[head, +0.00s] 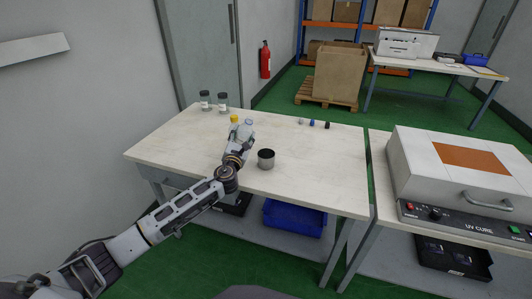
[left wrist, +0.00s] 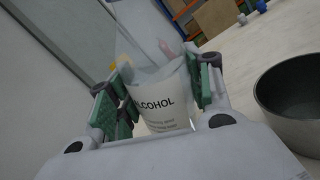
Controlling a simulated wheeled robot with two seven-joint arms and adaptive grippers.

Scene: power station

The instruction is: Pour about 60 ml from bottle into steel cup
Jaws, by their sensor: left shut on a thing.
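The steel cup (head: 266,160) stands upright on the pale table, just right of and nearer than my left gripper (head: 243,128). In the left wrist view the cup (left wrist: 292,105) is at the right edge, apart from the gripper; its visible inside is dark. My left gripper (left wrist: 160,90) is shut on the bottle (left wrist: 162,108), a translucent one with a white label reading "ALCOHOL". The bottle sits between the green finger pads. In the head view the gripper hides most of it, and I cannot tell its tilt or liquid level. My right gripper is not in view.
Two dark-capped jars (head: 213,101) stand at the table's back left. A yellow item (head: 234,118) shows beside the gripper. Three small items (head: 312,123) lie at the back right. A UV cure box (head: 458,180) stands on the neighbouring table. The table right of the cup is clear.

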